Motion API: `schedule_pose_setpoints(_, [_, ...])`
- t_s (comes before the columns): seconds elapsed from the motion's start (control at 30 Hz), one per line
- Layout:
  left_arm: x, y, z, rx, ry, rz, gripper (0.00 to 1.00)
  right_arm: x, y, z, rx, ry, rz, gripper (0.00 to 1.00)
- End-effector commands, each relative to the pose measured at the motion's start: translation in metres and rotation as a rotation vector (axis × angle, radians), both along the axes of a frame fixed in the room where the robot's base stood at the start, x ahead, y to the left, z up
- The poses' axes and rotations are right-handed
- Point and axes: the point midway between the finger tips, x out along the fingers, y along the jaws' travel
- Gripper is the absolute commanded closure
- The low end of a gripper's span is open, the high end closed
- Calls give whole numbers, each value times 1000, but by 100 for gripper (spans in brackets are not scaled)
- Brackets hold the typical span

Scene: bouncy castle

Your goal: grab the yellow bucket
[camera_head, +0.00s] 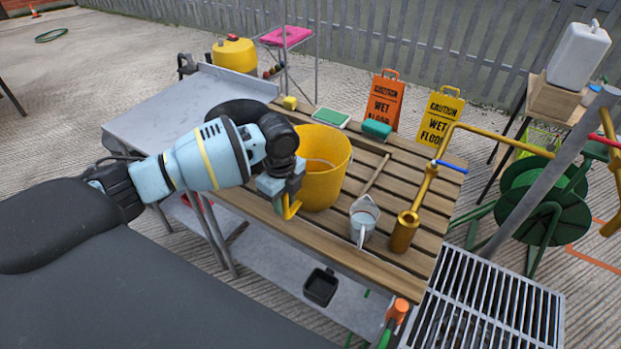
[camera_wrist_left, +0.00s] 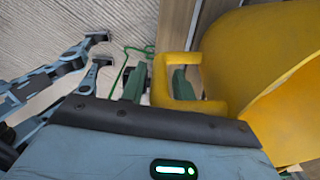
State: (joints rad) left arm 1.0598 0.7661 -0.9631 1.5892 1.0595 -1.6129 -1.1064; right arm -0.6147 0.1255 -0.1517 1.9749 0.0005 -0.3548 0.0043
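The yellow bucket (camera_head: 326,172) stands upright on the slatted wooden table. In the left wrist view the bucket (camera_wrist_left: 275,75) fills the right side, with a squared yellow handle loop (camera_wrist_left: 212,106) at its side. My left gripper (camera_head: 286,212) is at the bucket's near side, low and close to the table's front edge. Its green fingers (camera_wrist_left: 158,82) lie on either side of the loop's left bar, one of them seen through the loop. A narrow gap shows beside the bar, and no firm grip is visible. My right gripper is not in view.
Two wet-floor signs (camera_head: 385,101) (camera_head: 439,117) stand behind. A metal grate (camera_head: 490,300) adjoins the table.

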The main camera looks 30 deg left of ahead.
Motion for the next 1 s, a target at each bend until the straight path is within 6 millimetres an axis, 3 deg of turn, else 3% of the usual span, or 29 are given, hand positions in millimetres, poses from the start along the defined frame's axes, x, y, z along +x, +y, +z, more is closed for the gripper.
schedule_pose_setpoints(0.03, [0, 0, 0, 0, 0, 0, 76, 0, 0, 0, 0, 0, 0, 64])
schedule_pose_setpoints(0.23, [0, 0, 0, 0, -1, 0, 100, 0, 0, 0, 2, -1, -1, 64])
schedule_pose_setpoints(0.67, [1, 0, 4, -1, -4, 0, 100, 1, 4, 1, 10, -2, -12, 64])
schedule_pose_setpoints(1.0, [-1, -1, 39, -1, -3, 0, 100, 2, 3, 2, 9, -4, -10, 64])
